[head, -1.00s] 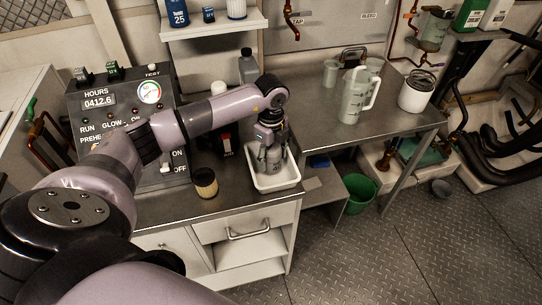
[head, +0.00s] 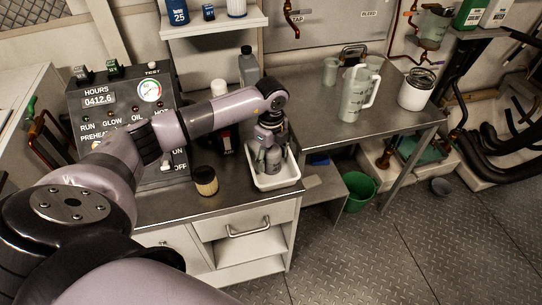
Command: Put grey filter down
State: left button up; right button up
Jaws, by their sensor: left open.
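My left gripper (head: 270,158) reaches down into a white tray (head: 276,184) on the steel bench. Its jaws are open. A grey, rounded shape that looks like the grey filter (head: 271,164) is upright in the tray, between or right behind the fingers. The fingers hide much of it, and I cannot tell whether they still touch it. My right gripper is not in view.
A dark-topped, tan-sided filter (head: 205,181) stands on the bench left of the tray. A control panel (head: 120,115) is behind it. A grey bottle (head: 248,67) stands behind my arm. A clear jug (head: 354,95) and a white canister (head: 416,91) stand at right.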

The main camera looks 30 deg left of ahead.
pick_arm(q)
notch_tip(320, 180, up, 11)
jog(key=b, duration=0.3)
jog(key=shift+f, duration=0.15)
jog(key=shift+r, duration=0.65)
